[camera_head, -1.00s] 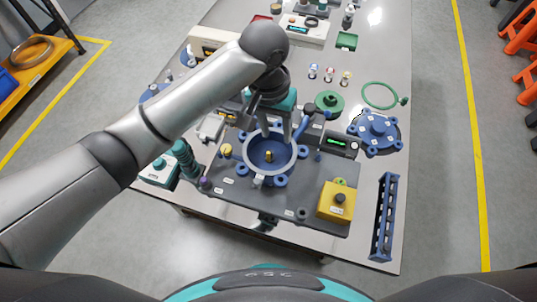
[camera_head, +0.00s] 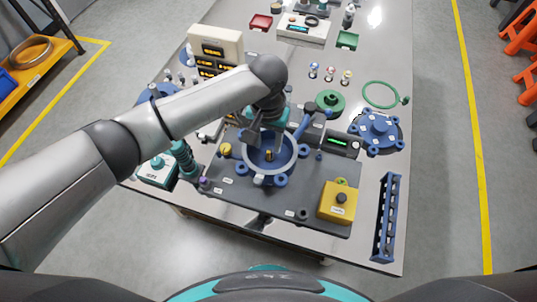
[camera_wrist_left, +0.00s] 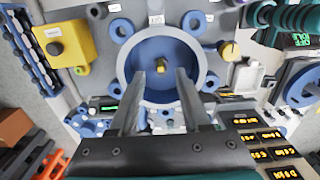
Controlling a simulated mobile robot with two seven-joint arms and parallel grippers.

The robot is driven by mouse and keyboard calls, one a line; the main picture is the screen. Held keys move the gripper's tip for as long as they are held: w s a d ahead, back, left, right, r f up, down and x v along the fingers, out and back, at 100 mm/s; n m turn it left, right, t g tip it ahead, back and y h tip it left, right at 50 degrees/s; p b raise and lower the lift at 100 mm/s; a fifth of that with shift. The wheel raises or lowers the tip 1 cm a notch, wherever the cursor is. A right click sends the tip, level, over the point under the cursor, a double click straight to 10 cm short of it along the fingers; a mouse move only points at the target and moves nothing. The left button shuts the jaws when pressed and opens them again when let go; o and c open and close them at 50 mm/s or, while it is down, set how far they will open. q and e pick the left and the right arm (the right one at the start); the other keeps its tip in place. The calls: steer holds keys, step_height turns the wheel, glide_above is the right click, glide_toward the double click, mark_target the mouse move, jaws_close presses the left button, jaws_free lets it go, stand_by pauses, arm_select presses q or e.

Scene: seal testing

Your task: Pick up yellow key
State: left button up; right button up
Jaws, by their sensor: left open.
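In the left wrist view the left gripper (camera_wrist_left: 161,73) is open with nothing held. I cannot tell how far the fingertips are above the yellow piece. My right gripper does not show.
The chamber sits on a dark plate with a yellow button box (camera_head: 337,203) to the right and a yellow knob (camera_head: 225,149) to the left. A blue flanged lid (camera_head: 377,128) and a blue rack (camera_head: 386,215) lie further right. Display boxes (camera_head: 215,50) stand behind the arm.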

mark_target(268, 153)
arm_select(q)
steer(key=f+b, duration=0.1)
steer(key=f, duration=0.4)
steer(key=shift+w, duration=0.2)
jaws_close()
stand_by(0.4)
